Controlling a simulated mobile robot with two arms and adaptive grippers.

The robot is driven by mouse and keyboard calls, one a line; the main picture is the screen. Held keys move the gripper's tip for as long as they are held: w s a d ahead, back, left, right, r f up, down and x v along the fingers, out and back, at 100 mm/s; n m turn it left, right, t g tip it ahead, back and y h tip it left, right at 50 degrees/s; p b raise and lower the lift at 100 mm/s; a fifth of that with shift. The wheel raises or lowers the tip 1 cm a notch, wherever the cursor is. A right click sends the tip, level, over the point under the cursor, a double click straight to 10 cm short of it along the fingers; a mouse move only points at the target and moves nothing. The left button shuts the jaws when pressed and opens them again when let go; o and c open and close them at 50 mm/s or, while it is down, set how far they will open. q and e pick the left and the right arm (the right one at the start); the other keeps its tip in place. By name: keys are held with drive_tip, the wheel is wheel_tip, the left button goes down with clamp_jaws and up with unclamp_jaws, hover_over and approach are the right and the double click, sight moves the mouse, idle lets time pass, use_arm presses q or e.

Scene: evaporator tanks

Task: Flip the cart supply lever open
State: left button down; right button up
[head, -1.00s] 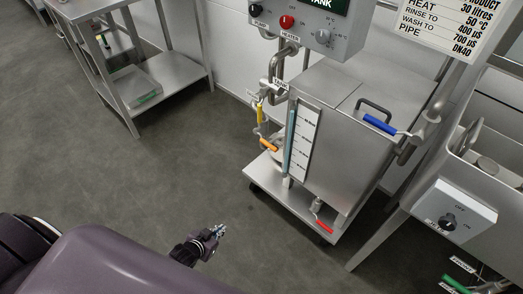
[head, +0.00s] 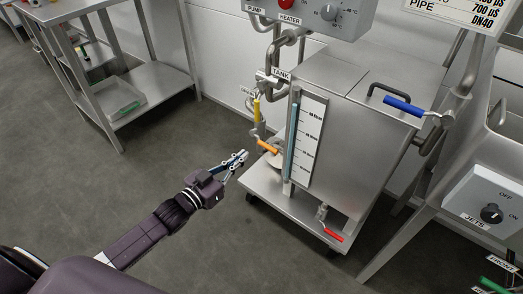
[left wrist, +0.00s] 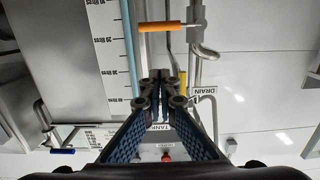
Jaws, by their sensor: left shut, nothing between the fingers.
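The steel tank cart carries several coloured levers; no readable label names one "cart supply". An orange lever (head: 267,147) and a yellow lever (head: 257,111) are on the pipes at its left side, a blue lever (head: 404,106) on the pipe at its right, and a red lever (head: 333,235) low at the front. My left gripper (head: 241,157) is shut and empty, a little left of and below the orange lever. In the left wrist view, which is upside down, its closed fingers (left wrist: 163,82) are apart from the orange lever (left wrist: 162,27), near the yellow lever (left wrist: 183,80). My right gripper is not in view.
The tank cart (head: 345,125) has a level gauge (head: 304,140) on its front. A control box (head: 310,12) hangs above it. A steel table (head: 150,88) stands at back left. A sink unit with a jets switch (head: 490,213) is at right. The floor left of the cart is clear.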

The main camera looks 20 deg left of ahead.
use_arm(q)
drive_tip(key=shift+r, duration=0.1)
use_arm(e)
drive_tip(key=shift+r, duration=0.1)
use_arm(q)
drive_tip(key=shift+w+d, duration=0.1)
drive_tip(key=shift+w, duration=0.05)
drive_tip(key=b, duration=0.2)
hover_over(263, 144)
drive_tip(key=s, duration=0.4)
drive_tip(key=f, duration=0.1)
drive_tip(key=b, duration=0.1)
drive_tip(key=d+f, duration=0.1)
drive_tip(key=shift+w+f, duration=0.3)
drive_tip(key=shift+w+f+b, duration=0.2)
drive_tip(key=shift+f+b, duration=0.25)
drive_tip(key=shift+f, duration=0.5)
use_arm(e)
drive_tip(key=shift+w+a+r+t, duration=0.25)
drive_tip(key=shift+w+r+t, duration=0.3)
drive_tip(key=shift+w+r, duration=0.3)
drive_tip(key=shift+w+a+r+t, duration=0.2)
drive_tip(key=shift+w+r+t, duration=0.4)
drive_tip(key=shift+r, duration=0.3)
use_arm(q)
drive_tip(key=shift+f, duration=0.2)
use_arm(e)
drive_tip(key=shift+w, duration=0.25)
